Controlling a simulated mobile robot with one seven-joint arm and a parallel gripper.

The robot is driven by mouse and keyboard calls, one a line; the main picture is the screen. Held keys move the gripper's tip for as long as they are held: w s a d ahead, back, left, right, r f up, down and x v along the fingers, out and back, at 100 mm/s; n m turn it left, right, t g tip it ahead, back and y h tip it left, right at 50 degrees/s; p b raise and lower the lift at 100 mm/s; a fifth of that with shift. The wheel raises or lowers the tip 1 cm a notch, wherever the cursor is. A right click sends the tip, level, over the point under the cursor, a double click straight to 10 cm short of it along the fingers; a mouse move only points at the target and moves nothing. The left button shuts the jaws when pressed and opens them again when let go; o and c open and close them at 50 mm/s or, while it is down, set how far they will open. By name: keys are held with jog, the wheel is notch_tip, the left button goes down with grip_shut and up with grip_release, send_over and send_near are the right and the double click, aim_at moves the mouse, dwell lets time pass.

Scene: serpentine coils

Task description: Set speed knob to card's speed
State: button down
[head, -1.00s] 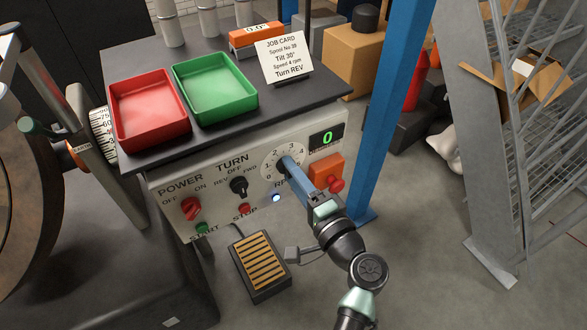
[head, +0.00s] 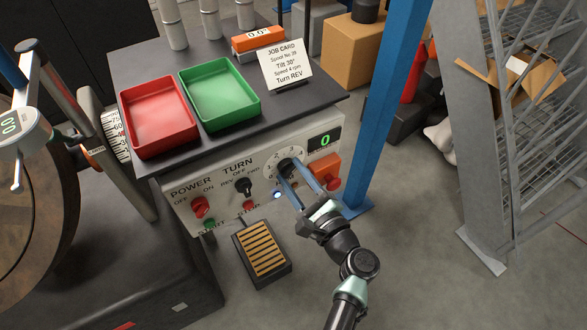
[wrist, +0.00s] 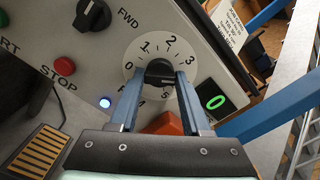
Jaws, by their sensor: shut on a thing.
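The speed knob (wrist: 160,73) is black, in the middle of a round white dial marked with numbers from 0 to 5; it also shows on the panel in the head view (head: 286,165). My gripper (wrist: 158,78) has its two blue fingers on either side of the knob and is shut on it. The fingers hide part of the dial, and I cannot make out where the knob points. The job card (head: 285,64) stands on the console top and reads Speed 4 rpm, Tilt 30°, Turn REV. The green display (head: 325,141) beside the dial reads 0.
The panel also has a red power knob (head: 200,207), a black turn knob (head: 243,186), a red stop button (head: 249,206) and a lit blue lamp (head: 277,195). A red button on an orange box (head: 328,168) sits close right of my fingers. A blue post (head: 384,110) stands further right.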

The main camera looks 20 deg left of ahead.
jog(key=shift+m+p, duration=1.2)
jog(key=shift+m, duration=1.1)
jog(key=shift+f, duration=0.1)
jog(key=shift+c, duration=1.8)
grip_release()
jog(key=v, duration=1.3)
jog(key=shift+p, duration=0.3)
